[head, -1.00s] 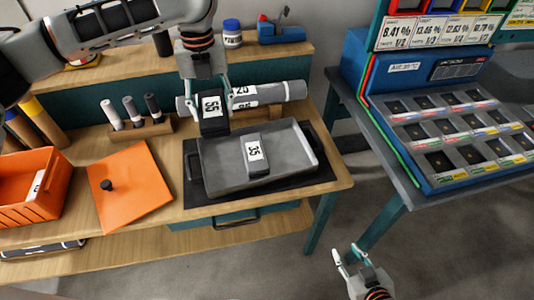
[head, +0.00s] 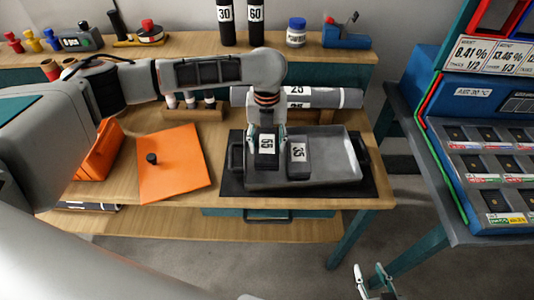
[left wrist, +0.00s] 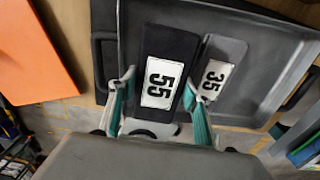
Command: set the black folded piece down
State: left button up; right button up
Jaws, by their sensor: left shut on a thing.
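The black folded piece (head: 266,149) has a white 55 label and is between the fingers of my left gripper (head: 267,133). It is at the left part of the grey tray (head: 335,144), beside a grey folded piece marked 35 (head: 298,157). In the left wrist view the black piece (left wrist: 178,50) lies between the two teal fingertips (left wrist: 160,90), with the grey 35 piece (left wrist: 224,50) close on its right. I cannot tell whether the black piece touches the tray floor. My right gripper (head: 370,272) is open and empty, low beyond the table's front edge.
The tray stands on a black mat (head: 376,187). An orange sheet (head: 175,178) with a small black knob lies to its left. A rack with several small rolls (head: 190,112) and a long grey roll (head: 335,97) are behind. The tray's right part is clear.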

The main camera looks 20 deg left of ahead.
aim_at(267, 152)
pick_arm(q)
notch_tip(267, 152, down, 4)
jog(key=shift+r, duration=0.25)
jog(key=shift+f, duration=0.3)
pick_arm(e)
jog(key=shift+w+r, duration=0.1)
jog(key=shift+w, duration=0.15)
pick_arm(q)
jog(key=shift+f, duration=0.1)
jog(key=o, duration=0.9)
pick_arm(e)
jog(key=shift+s+d, duration=0.1)
jog(key=shift+f, duration=0.3)
pick_arm(q)
notch_tip(267, 152, up, 11)
jog(key=shift+f+p, duration=0.1)
jog(key=shift+p, duration=0.2)
jog(key=shift+r, duration=0.75)
pick_arm(e)
jog(key=shift+s+d+r+h, duration=0.2)
jog(key=shift+d+h, duration=0.1)
jog(key=shift+d, duration=0.2)
jog(key=shift+a+f, duration=0.1)
